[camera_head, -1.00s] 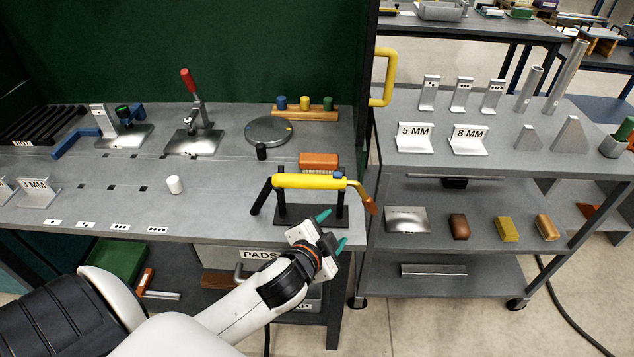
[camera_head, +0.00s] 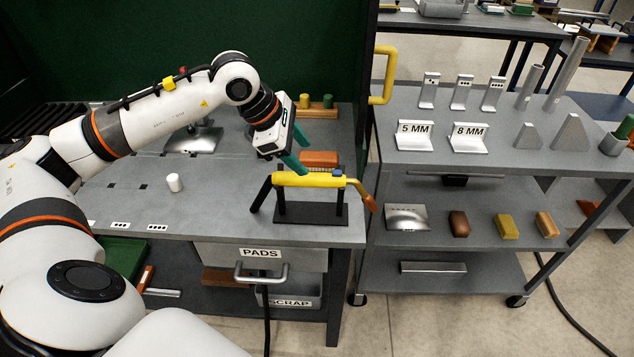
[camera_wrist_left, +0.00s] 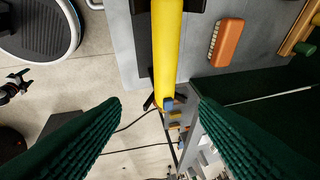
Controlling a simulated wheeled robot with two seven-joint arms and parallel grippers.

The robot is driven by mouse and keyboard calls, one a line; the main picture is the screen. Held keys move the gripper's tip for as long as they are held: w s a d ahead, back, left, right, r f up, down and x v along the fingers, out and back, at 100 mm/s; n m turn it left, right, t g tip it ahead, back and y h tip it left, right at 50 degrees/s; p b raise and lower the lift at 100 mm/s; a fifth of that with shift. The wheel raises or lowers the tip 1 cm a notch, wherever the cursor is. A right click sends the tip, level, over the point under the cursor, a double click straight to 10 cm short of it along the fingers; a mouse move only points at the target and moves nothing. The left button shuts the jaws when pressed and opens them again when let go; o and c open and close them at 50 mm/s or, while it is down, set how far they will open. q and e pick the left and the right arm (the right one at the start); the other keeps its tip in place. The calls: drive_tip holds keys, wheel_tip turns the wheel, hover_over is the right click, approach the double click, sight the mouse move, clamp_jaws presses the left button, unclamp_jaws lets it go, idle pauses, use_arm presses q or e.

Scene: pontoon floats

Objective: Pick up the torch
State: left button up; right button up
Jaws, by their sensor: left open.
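The torch (camera_head: 309,180) has a yellow body, a blue button and an orange-brown nozzle pointing right and down. It lies level across a black stand (camera_head: 309,211) at the front right of the workbench. My left gripper (camera_head: 297,155) is just above and behind the torch's yellow body, fingers pointing down, open and empty. In the left wrist view the yellow torch (camera_wrist_left: 166,50) runs top to bottom between the two open green fingers (camera_wrist_left: 160,110), beyond their tips. I cannot tell from these views whether a finger touches it. My right gripper is not in view.
An orange brush (camera_head: 319,159) lies close behind the torch. Colored pegs in a wooden block (camera_head: 316,112) stand farther back. A white cylinder (camera_head: 174,183) stands left on the bench (camera_head: 220,215). A grey shelf cart (camera_head: 500,188) with a yellow handle (camera_head: 384,75) is to the right.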

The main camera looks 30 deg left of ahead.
sight(313, 175)
use_arm(q)
drive_tip(key=shift+y, duration=0.4)
drive_tip(key=w+f, duration=0.1)
drive_tip(key=f, duration=0.1)
drive_tip(key=f+p, duration=0.1)
drive_tip(key=w+f, duration=0.1)
drive_tip(key=f, duration=0.1)
drive_tip(key=shift+w+a+f+p, duration=0.15)
drive_tip(key=shift+w+f+p, duration=0.15)
drive_tip(key=shift+p, duration=0.1)
drive_tip(key=shift+w+f+p, duration=0.15)
drive_tip(key=shift+f+p, duration=0.2)
drive_tip(key=shift+f, duration=0.1)
drive_tip(key=x, duration=0.2)
drive_tip(key=p+x, duration=0.1)
drive_tip(key=shift+w+d+f, duration=0.1)
drive_tip(key=shift+d+f, duration=0.2)
drive_tip(key=shift+w+f, duration=0.15)
drive_tip(key=shift+f, duration=0.25)
drive_tip(key=c, duration=1)
drive_tip(key=shift+r, duration=0.15)
drive_tip(key=shift+c, duration=0.6)
